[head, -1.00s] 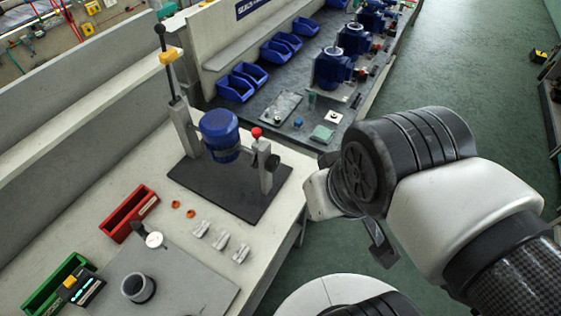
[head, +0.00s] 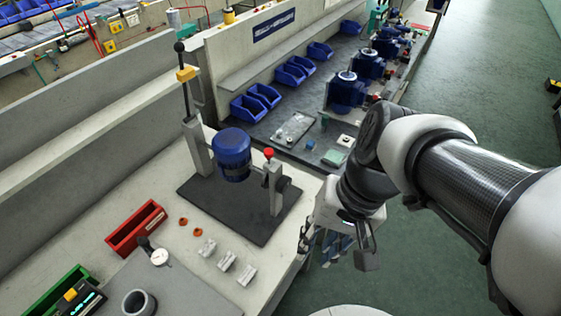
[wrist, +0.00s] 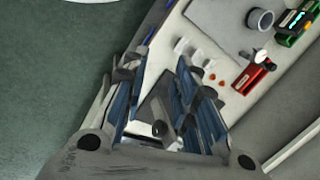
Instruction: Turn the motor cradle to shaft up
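The motor cradle stands on a dark base plate (head: 215,207) on the bench, with a grey post on each side. A blue motor (head: 233,150) hangs between the posts, rounded blue end up; its shaft is not visible. A tall lever (head: 184,85) with a yellow block rises at the left post. A red knob (head: 269,152) tops the right post. My gripper (head: 326,250) is right of the cradle, past the bench edge, apart from it. In the wrist view its blue-padded fingers (wrist: 163,75) are spread, with no held object visible; the motor cannot be made out there.
A red bin (head: 135,230), orange rings (head: 190,228), pale blocks (head: 226,262) and a grey cup (head: 138,302) lie on the near bench. A green bin (head: 52,296) is at lower left. Motors (head: 346,92) and blue bins (head: 250,106) stand behind. Green floor is open at right.

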